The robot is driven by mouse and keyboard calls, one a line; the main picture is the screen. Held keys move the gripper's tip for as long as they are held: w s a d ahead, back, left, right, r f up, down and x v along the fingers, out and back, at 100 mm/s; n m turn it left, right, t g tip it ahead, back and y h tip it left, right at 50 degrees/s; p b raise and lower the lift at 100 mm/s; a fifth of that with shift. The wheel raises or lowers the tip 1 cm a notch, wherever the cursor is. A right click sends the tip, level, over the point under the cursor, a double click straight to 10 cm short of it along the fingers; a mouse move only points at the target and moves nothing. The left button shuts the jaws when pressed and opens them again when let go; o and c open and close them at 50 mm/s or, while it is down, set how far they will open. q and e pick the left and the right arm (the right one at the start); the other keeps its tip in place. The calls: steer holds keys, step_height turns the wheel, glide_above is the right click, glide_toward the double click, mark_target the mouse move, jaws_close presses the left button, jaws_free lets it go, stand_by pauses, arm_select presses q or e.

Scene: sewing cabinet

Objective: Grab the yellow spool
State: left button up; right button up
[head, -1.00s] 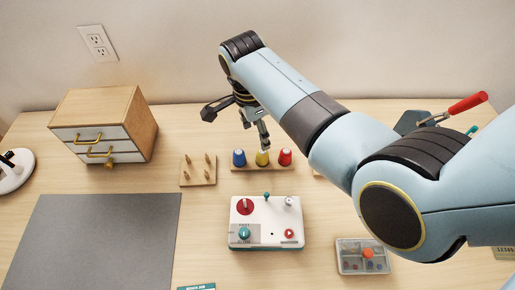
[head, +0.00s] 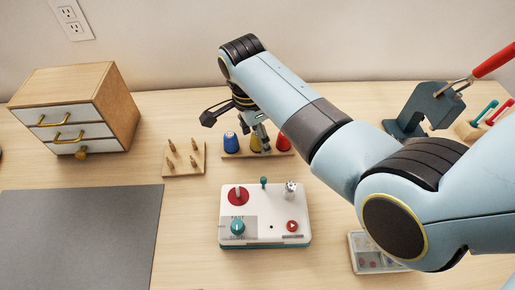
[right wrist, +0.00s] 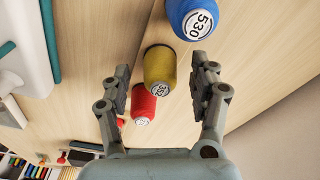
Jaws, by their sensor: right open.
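The yellow spool (right wrist: 158,68) stands between a blue spool (right wrist: 195,18) and a red spool (right wrist: 143,103). In the head view the yellow spool (head: 255,143) is partly hidden behind my right gripper. The blue spool (head: 230,142) and red spool (head: 284,138) stand on either side of it on a wooden strip. My right gripper (right wrist: 160,85) is open. In the right wrist view its two fingers are to the left and right of the yellow spool, with space on both sides. Nothing is held. My left gripper is not in view.
A wooden peg board (head: 184,158) is left of the spools. A white control box (head: 262,222) is in front. A drawer cabinet (head: 85,105) stands at left, behind a grey mat (head: 70,235). A dark clamp with a red handle (head: 422,108) is at right.

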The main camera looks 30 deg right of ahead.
steer(key=shift+f, duration=0.2)
steer(key=c, duration=0.9)
